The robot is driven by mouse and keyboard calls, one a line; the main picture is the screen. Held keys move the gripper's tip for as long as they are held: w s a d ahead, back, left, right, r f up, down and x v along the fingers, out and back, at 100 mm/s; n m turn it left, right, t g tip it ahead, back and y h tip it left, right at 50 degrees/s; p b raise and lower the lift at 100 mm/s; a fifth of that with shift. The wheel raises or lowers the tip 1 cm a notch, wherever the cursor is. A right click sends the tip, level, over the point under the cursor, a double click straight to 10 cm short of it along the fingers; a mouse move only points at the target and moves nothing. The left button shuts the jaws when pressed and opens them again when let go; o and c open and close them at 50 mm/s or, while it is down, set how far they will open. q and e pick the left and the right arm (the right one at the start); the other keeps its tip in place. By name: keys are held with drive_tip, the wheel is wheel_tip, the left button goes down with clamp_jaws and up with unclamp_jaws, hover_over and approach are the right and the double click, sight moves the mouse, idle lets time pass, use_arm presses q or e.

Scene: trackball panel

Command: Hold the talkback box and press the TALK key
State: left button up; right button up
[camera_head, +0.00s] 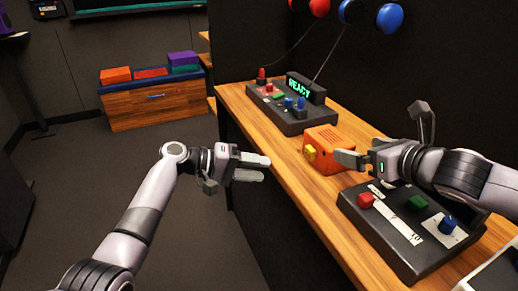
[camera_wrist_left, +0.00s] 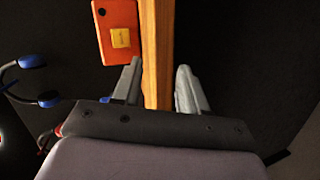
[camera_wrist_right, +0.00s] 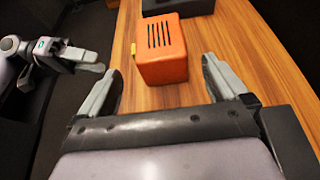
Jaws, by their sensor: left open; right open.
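The orange talkback box (camera_head: 325,139) sits on the wooden desk, with a slotted grille on top and a yellow key (camera_head: 310,153) on its left face. In the left wrist view the box (camera_wrist_left: 118,20) and its yellow key (camera_wrist_left: 121,38) show at the top. In the right wrist view the box (camera_wrist_right: 162,60) stands ahead, between the fingers' lines. My left gripper (camera_head: 266,168) is open and empty, off the desk's left edge, apart from the box. My right gripper (camera_head: 355,160) is open and empty, close to the box's right side; contact is not seen.
A black panel (camera_head: 390,250) with red, green and blue controls lies in front of the box. Another console (camera_head: 285,120) with a READY display (camera_head: 299,88) stands behind it. Headsets (camera_head: 352,12) hang above. Floor left of the desk is clear.

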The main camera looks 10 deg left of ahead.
sight(340, 145)
use_arm(q)
drive_tip(key=shift+m+g+h, duration=0.3)
drive_tip(key=shift+g+h, duration=0.2)
drive_tip(key=shift+h, duration=0.2)
drive_tip(key=shift+w+d+r, duration=0.15)
drive_tip(key=shift+r, duration=0.7)
drive_tip(key=shift+w+d+r, duration=0.1)
drive_tip(key=shift+d+r, duration=0.05)
drive_tip(key=shift+r, duration=0.75)
drive_tip(key=shift+w+d+r, duration=0.15)
drive_tip(key=shift+r, duration=0.7)
use_arm(e)
drive_tip(key=shift+x, duration=3.55)
drive_tip(key=c, duration=0.9)
use_arm(q)
clamp_jaws()
use_arm(e)
drive_tip(key=shift+o, duration=0.2)
